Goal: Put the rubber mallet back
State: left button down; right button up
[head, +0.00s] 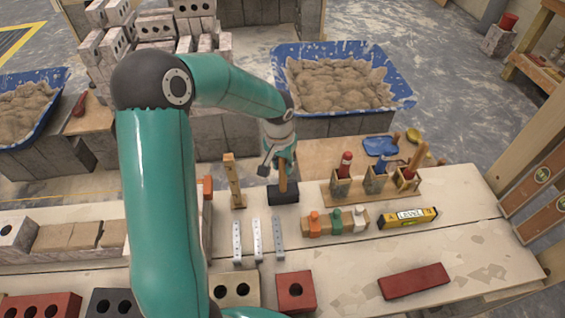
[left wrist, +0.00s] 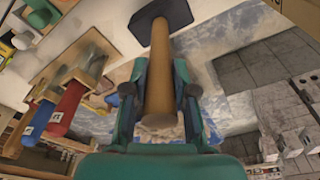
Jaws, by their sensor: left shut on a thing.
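The rubber mallet has a black head (head: 284,194) and a pale wooden handle (head: 283,174). My left gripper (head: 279,158) is shut on the handle from above, with the head hanging down at the back edge of the bench. I cannot tell whether the head touches the bench top. In the left wrist view the handle (left wrist: 160,75) runs between the two fingers of my left gripper (left wrist: 161,88), with the black head (left wrist: 150,20) beyond them. My right gripper is not in view.
An upright wooden post (head: 233,182) stands just left of the mallet. A wooden rack (head: 350,198) with several red- and blue-handled tools is to the right. In front lie metal strips (head: 257,240), a block of coloured pegs (head: 325,227) and a yellow level (head: 407,218).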

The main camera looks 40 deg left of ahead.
pick_arm(q)
jog(key=shift+f+b, duration=0.4)
jog(key=shift+b, duration=0.1)
dwell(0.5)
jog(key=c, duration=0.9)
grip_release()
jog(key=shift+o, duration=0.2)
notch_tip(320, 180, up, 12)
jog(key=s, duration=0.1)
jog(key=shift+s+d, duration=0.25)
jog(key=shift+d, duration=0.05)
jog(key=shift+s+f, duration=0.1)
